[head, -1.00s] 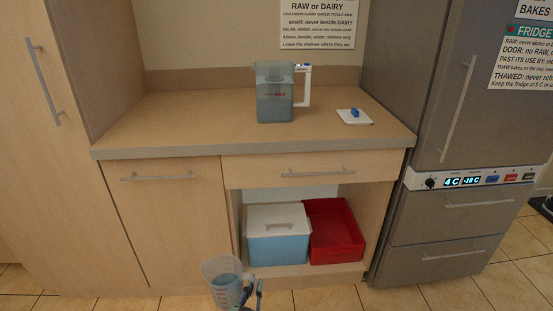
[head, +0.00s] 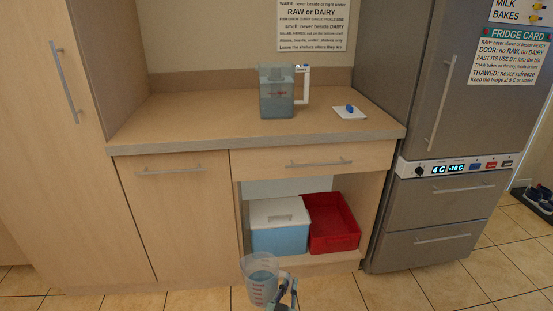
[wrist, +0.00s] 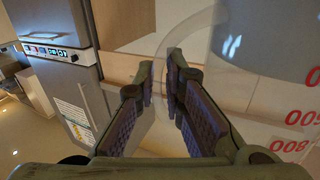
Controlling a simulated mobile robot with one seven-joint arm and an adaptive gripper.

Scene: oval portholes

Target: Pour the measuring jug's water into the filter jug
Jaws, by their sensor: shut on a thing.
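The measuring jug (head: 258,284) is clear with red marks and holds bluish water; it is low in the head view, in front of the counter and below its top, roughly upright. My gripper (head: 284,291) is at its right side, shut on its handle. In the wrist view the fingers (wrist: 174,85) close around the handle, and the jug's clear wall (wrist: 285,75) with red numbers fills the right. The filter jug (head: 277,98) stands upright on the counter, a grey-blue see-through body with a white handle on its right. Its inside is hard to make out.
A white flat piece with a blue knob (head: 350,111) lies on the counter (head: 200,120) right of the filter jug. Below are a blue box with a white lid (head: 279,235) and a red crate (head: 331,225). The fridge (head: 440,150) stands right. The counter's left is clear.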

